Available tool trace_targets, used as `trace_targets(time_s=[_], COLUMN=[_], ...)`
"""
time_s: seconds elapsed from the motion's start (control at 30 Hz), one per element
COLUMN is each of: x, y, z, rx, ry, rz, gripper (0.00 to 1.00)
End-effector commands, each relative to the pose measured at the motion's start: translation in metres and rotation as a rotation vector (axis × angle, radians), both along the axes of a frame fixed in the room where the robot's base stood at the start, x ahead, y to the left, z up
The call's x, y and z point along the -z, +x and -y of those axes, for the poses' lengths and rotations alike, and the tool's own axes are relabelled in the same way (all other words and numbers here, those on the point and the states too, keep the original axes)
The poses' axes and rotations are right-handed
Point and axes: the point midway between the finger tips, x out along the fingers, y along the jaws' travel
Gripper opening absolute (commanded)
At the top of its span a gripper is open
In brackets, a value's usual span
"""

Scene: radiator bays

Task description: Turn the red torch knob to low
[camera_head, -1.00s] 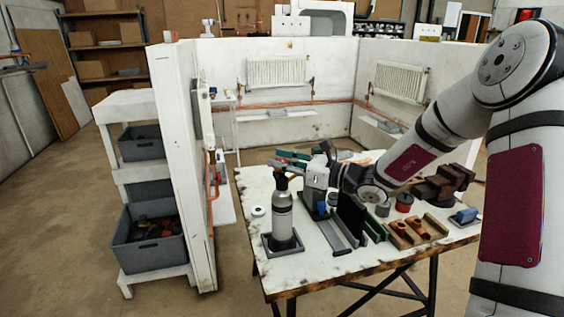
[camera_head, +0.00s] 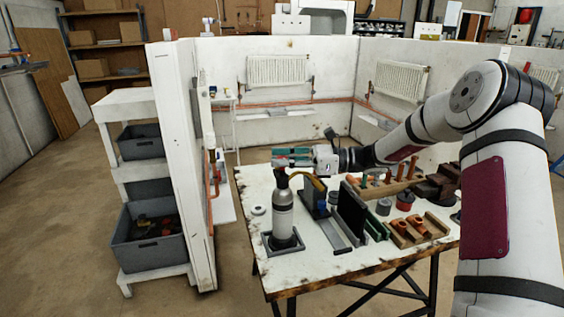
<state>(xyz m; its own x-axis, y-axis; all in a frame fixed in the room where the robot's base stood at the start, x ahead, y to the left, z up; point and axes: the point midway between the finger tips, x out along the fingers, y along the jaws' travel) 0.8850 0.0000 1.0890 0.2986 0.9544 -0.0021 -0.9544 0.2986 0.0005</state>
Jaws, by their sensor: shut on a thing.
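The torch is a grey cylinder (camera_head: 282,214) with a dark top, standing upright in a holder at the table's left front corner. A yellow-brown curved tube (camera_head: 312,179) runs to the right from its top. I cannot make out the red knob or its setting. My gripper (camera_head: 303,157) is level, pointing left, behind and above the torch top. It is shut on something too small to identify. Teal and red pieces (camera_head: 290,152) show at its fingertips; I cannot tell whether they are held or lie behind.
The worktable (camera_head: 305,262) holds a dark upright plate (camera_head: 351,212), a wooden block with copper fittings (camera_head: 416,229), a rack (camera_head: 385,187) and a brown vise (camera_head: 437,187). A white partition (camera_head: 180,165) stands left. Radiators (camera_head: 277,71) hang behind.

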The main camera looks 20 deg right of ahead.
Motion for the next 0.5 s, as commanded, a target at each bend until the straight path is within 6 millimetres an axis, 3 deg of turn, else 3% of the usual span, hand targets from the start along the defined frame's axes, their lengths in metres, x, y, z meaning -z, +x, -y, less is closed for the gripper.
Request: trace_targets(time_s=[0.5], x=[0.0032], y=[0.0024], z=[-0.001], rx=[-0.423], ry=[0.001], rz=[0.001], gripper=[0.0])
